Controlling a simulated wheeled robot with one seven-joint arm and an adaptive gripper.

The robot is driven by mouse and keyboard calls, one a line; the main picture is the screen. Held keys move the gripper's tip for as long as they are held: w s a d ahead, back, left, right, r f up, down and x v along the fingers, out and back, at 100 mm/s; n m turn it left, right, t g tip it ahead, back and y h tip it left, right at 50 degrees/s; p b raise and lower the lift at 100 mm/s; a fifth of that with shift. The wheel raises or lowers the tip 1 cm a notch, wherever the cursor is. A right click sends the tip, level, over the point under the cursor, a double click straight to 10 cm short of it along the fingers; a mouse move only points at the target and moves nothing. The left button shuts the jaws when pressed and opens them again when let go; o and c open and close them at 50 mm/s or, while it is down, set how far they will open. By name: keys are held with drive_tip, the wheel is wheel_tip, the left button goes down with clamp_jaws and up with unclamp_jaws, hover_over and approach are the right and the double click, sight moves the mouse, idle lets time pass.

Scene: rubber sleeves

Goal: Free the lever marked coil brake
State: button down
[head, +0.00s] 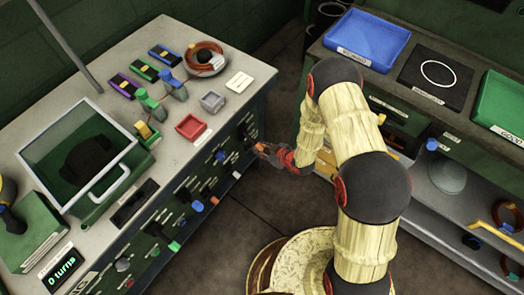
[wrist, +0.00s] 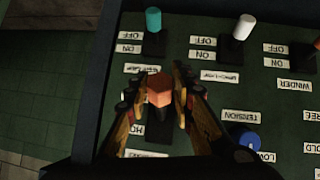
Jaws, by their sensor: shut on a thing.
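My gripper (wrist: 160,98) is shut on an orange block-like lever knob (wrist: 158,84), with a finger on either side of it. A label starting "HO" (wrist: 137,128) shows just below the knob, and another label (wrist: 146,153) lower down is too dark and covered to read. I cannot read "coil brake" on any label. In the head view my gripper (head: 270,151) reaches the front panel (head: 215,165) of the left bench, near its right end.
Part of another red-tipped control (wrist: 317,44) shows at the right edge.

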drive_tip(key=shift+w+a+f+t+y+b, duration=0.1)
drive_tip(key=shift+w+f+t+y+b, duration=0.2)
drive_tip(key=shift+b, duration=0.35)
drive_tip(key=shift+w+a+f+t+y+b, duration=0.1)
drive_tip(key=shift+f+t+y+b, duration=0.3)
drive_tip(key=shift+b, duration=0.2)
drive_tip(key=c, duration=1.6)
unclamp_jaws()
drive_tip(key=shift+s, duration=0.1)
drive_tip(key=shift+o, duration=0.5)
drive_tip(key=shift+a, duration=0.1)
drive_tip(key=v, duration=1.2)
